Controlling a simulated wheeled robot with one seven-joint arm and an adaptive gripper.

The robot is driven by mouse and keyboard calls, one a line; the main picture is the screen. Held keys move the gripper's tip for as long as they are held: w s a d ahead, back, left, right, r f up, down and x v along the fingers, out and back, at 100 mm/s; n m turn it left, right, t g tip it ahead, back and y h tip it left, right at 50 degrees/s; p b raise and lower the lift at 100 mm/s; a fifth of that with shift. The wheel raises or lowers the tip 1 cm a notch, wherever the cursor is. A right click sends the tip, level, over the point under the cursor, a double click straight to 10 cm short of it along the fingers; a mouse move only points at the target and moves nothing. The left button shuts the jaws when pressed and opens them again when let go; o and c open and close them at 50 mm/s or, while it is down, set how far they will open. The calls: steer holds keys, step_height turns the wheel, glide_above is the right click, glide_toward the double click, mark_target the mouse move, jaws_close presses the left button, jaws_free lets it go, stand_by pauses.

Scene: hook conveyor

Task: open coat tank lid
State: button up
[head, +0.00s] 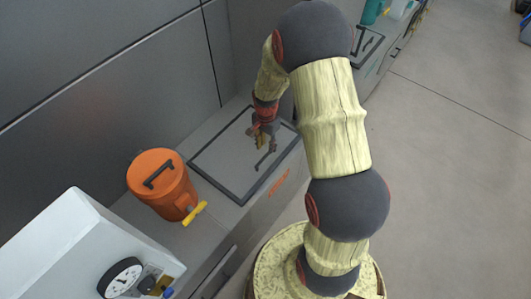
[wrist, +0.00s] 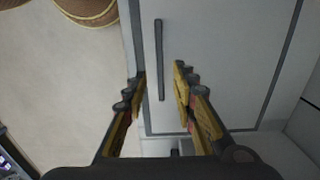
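The tank lid (head: 228,160) is a flat grey panel with a dark border, set in the top of the grey counter, and it lies shut. Its dark bar handle (head: 266,160) is near the lid's front edge. In the wrist view the lid (wrist: 225,60) fills the middle and the handle (wrist: 159,60) runs up the picture. My gripper (head: 262,139) is above the lid, by the handle. In the wrist view my gripper (wrist: 160,82) is open, with one finger to each side of the handle's line. Whether it touches the handle I cannot tell.
An orange canister (head: 160,190) with a yellow tap stands left of the lid. A white box with a gauge (head: 120,278) is at lower left. A dark wall (head: 130,80) rises behind the counter. The floor (head: 450,150) at right is clear.

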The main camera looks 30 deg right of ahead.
mark_target(266, 155)
steer(key=shift+f, duration=2.75)
steer(key=c, duration=0.3)
steer(key=c, duration=0.4)
jaws_close()
